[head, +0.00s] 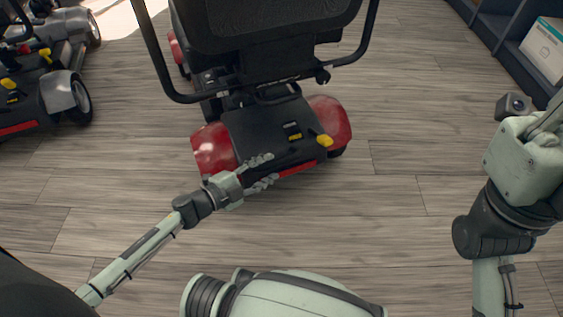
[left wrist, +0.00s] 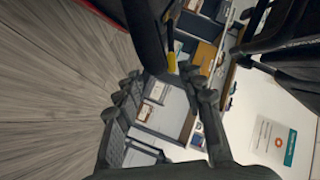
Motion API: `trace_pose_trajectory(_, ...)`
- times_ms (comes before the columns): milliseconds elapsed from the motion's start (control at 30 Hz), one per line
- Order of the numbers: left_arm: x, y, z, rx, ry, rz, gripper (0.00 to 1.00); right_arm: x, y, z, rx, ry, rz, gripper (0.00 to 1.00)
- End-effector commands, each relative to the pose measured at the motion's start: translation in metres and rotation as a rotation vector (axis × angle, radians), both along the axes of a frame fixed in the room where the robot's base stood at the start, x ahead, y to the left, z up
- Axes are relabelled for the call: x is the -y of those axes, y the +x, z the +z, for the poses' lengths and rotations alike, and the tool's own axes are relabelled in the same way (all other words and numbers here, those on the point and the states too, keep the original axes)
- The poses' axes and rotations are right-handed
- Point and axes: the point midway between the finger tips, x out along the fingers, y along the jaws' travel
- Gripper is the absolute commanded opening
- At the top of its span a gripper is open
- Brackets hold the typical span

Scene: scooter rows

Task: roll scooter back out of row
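The scooter (head: 262,120) with red rear fenders stands in the middle of the head view, its rear toward me. Its black seat back and armrests rise at the top, and a yellow lever (head: 325,141) sticks out at its rear right. My left gripper (head: 270,169) is at the scooter's rear edge, fingers apart and pointing along it. In the left wrist view its fingers (left wrist: 160,72) are spread, with a dark scooter part and a yellow tip (left wrist: 171,62) just beyond. Contact cannot be told. My right gripper (head: 548,118) is at the right edge, its fingers mostly cut off.
Other scooters (head: 40,80) stand at the left. A dark shelf (head: 505,38) with a white box (head: 545,50) is at the upper right. The wood-look floor (head: 400,200) is bare behind the scooter and to its right.

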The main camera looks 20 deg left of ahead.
Motion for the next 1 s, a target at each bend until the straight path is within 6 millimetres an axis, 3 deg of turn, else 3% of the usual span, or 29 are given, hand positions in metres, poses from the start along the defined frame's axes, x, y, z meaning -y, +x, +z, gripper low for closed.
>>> trace_pose_trajectory(300,0.022,0.036,-0.01,0.001,-0.002,0.001,0.39,-0.002,0.001,0.0,0.025,-0.022,-0.002,0.0)
trace_pose_trajectory(667,0.025,0.041,-0.01,-0.001,-0.002,0.002,0.38,-0.002,0.002,0.001,0.027,-0.025,-0.002,0.0)
trace_pose_trajectory(900,0.025,0.041,-0.01,-0.001,-0.002,0.002,0.08,-0.002,0.002,0.001,0.027,-0.025,-0.003,0.0)
trace_pose_trajectory(1000,0.025,0.04,-0.01,-0.001,-0.002,0.002,0.0,-0.002,0.002,0.001,0.027,-0.025,-0.003,0.0)
